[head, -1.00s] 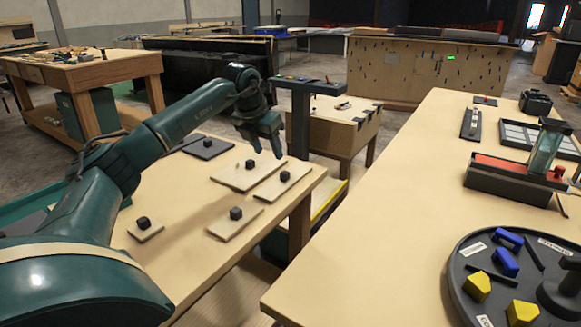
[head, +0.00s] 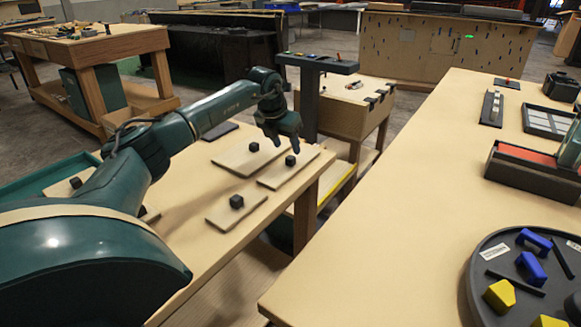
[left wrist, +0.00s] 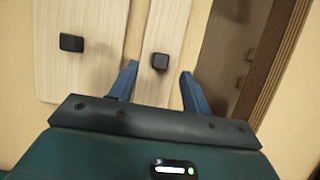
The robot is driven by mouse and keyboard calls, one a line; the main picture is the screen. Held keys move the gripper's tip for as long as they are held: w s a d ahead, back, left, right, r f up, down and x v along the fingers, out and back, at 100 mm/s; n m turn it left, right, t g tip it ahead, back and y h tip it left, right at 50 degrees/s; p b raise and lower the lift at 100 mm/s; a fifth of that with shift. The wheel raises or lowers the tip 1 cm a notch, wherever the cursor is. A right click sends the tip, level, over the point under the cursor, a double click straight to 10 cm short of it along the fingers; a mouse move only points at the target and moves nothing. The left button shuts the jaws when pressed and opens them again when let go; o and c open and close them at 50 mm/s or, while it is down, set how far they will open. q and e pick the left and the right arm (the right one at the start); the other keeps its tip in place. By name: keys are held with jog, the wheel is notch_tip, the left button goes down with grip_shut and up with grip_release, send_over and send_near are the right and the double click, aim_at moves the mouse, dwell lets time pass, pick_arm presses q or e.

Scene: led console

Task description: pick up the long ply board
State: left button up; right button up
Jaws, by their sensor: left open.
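Several pale ply boards, each with a black block-shaped knob, lie on the wooden table. A wide board (head: 233,160) is at the back, a narrower long board (head: 272,182) is right of it, and a smaller board (head: 222,217) is nearer. I cannot tell for certain which is the long ply board. My left gripper (head: 286,147) is open and empty above the narrower board. In the left wrist view its fingers (left wrist: 160,72) point at that board (left wrist: 166,25), with the knob (left wrist: 160,61) between the fingertips in the picture. The wide board (left wrist: 85,80) is to the left.
Another knob (head: 75,182) shows beside my left arm, its board mostly hidden. A grey post (head: 309,100) with a flat top stands behind the gripper. A long table (head: 370,230) on the right carries a dark round tray (head: 483,262), a red-topped box (head: 530,180) and other parts.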

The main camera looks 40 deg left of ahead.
aim_at(290, 157)
pick_arm(q)
jog(key=x, duration=0.5)
jog(key=shift+s+d, duration=0.1)
jog(key=shift+s, duration=0.1)
jog(key=shift+c, duration=0.6)
grip_shut()
